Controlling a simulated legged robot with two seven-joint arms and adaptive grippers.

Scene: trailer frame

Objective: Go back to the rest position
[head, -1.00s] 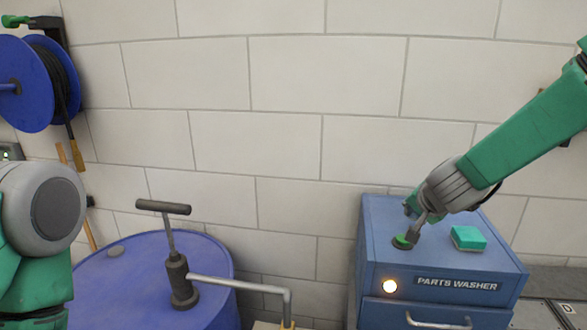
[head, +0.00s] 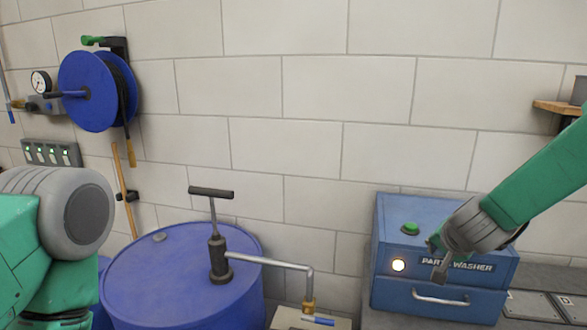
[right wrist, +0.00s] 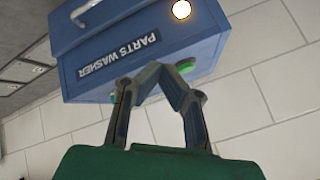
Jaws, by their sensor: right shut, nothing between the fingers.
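My right gripper (head: 437,262) is shut and empty, in front of the blue parts washer (head: 393,282). It also shows in the right wrist view (right wrist: 157,76), its fingers drawn together against the upside-down parts washer (right wrist: 85,68). The green button (head: 410,228) on the washer's top is clear of the gripper. Of my left arm, only the green and grey upper part shows at the left of the head view; the left gripper is not in view.
A round lamp (head: 398,265) glows on the washer's front. A blue drum (head: 180,285) with a hand pump (head: 218,255) stands to its left. A hose reel (head: 88,92) hangs on the wall. A wooden shelf (head: 557,107) is at right.

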